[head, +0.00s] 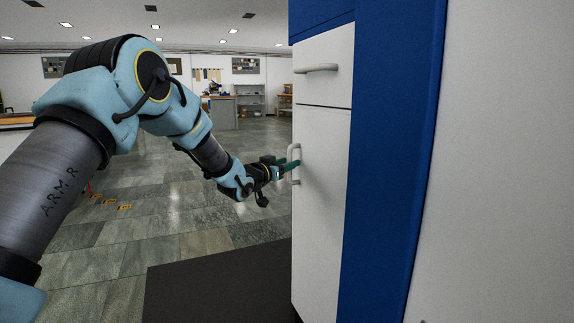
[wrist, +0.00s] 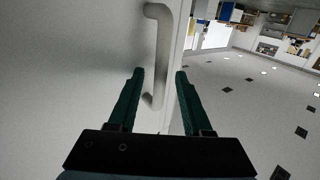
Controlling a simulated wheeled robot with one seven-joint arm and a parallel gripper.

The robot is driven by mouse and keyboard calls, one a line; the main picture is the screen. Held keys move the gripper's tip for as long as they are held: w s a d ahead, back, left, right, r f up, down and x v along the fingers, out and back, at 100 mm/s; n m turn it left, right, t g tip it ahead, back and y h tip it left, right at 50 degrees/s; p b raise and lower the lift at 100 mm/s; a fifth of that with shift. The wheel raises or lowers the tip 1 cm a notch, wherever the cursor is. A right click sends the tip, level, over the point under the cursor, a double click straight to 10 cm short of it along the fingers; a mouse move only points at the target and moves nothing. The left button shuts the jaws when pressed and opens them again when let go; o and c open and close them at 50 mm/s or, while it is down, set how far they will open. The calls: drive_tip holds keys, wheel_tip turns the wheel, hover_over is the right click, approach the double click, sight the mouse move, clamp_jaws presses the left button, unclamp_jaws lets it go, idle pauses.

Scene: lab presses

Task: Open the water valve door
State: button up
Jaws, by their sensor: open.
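The door (head: 320,210) is a tall white panel on the cabinet, below a drawer-like panel, and it looks closed. Its pale vertical handle (head: 293,164) is near the left edge. In the wrist view the handle (wrist: 157,55) stands upright, its lower end between my two green fingers. My gripper (head: 290,163) is at the handle in the head view. In the wrist view my gripper (wrist: 159,75) is open, one finger on each side of the handle's lower part, with gaps showing. I cannot tell how deep the handle sits between them.
An upper white panel (head: 322,75) has a horizontal handle (head: 316,68). A blue cabinet post (head: 385,160) and a large white surface (head: 500,170) fill the right. A dark mat (head: 220,285) lies on the tiled floor. Open floor extends left of the cabinet.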

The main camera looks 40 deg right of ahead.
drive_tip(key=shift+c, duration=0.2)
clamp_jaws()
idle(1.1)
